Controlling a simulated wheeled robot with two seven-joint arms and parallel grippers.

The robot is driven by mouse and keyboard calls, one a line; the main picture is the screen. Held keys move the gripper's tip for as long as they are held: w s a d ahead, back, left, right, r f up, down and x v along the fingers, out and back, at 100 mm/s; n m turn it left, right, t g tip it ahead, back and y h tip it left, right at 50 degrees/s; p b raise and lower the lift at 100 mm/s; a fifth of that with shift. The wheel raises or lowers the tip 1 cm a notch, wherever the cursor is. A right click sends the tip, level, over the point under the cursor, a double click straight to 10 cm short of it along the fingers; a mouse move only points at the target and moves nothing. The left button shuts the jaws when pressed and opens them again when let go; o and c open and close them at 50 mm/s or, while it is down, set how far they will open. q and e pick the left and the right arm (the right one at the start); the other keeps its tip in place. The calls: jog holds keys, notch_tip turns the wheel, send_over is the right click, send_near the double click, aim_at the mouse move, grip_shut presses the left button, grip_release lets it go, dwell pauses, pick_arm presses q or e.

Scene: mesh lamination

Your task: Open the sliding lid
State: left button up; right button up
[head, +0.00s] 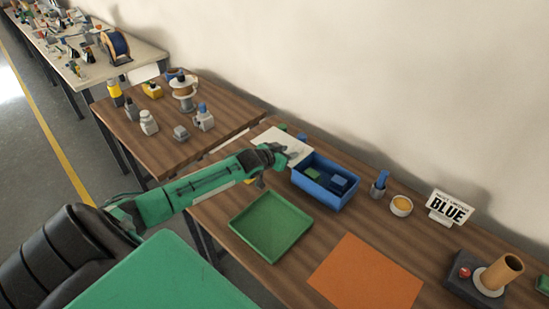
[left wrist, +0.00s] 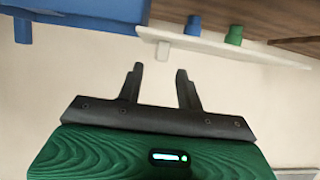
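The blue box (head: 322,197) stands on the wooden table in the head view, its top open over most of its length, with blue and green pieces inside. A flat white panel, seemingly the sliding lid (head: 277,137), lies beyond its left end. In the left wrist view the panel (left wrist: 225,45) carries a small pale knob (left wrist: 162,52), and a blue wall of the box (left wrist: 85,10) is beside it. My left gripper (head: 298,153) is at the panel near the box's end. In the wrist view its fingers (left wrist: 160,85) are apart and empty, clear of the knob. My right gripper is not in view.
A green tray (head: 270,226) and an orange mat (head: 366,275) lie in front of the box. A second table (head: 150,165) stands further left.

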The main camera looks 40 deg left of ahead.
pick_arm(q)
jog(key=b+v, duration=0.1)
jog(key=v, duration=0.6)
jog(key=shift+s, duration=0.15)
dwell(0.3)
